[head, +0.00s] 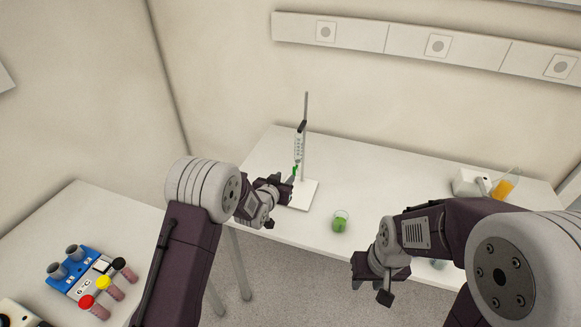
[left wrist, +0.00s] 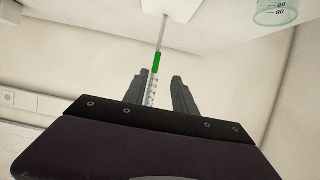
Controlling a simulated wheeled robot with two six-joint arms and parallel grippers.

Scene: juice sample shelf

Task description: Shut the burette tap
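The burette (head: 299,150) hangs upright on a stand with a thin rod (head: 306,110) and a white base (head: 300,193). Its green tap (head: 295,170) shows just above my left gripper (head: 289,186). In the left wrist view the burette runs behind the gap between my fingers, closer to the left finger, with the green tap (left wrist: 157,62) beyond the fingertips. My left gripper (left wrist: 158,84) is open and empty. My right gripper (head: 374,290) hangs in front of the table, far from the burette; its finger opening is not clear.
A beaker of green liquid (head: 340,222) stands right of the stand. At the table's right are a white device (head: 468,182) and an orange-filled vessel (head: 504,187). A side table at left holds a blue rack (head: 72,268) and capped vials (head: 103,283).

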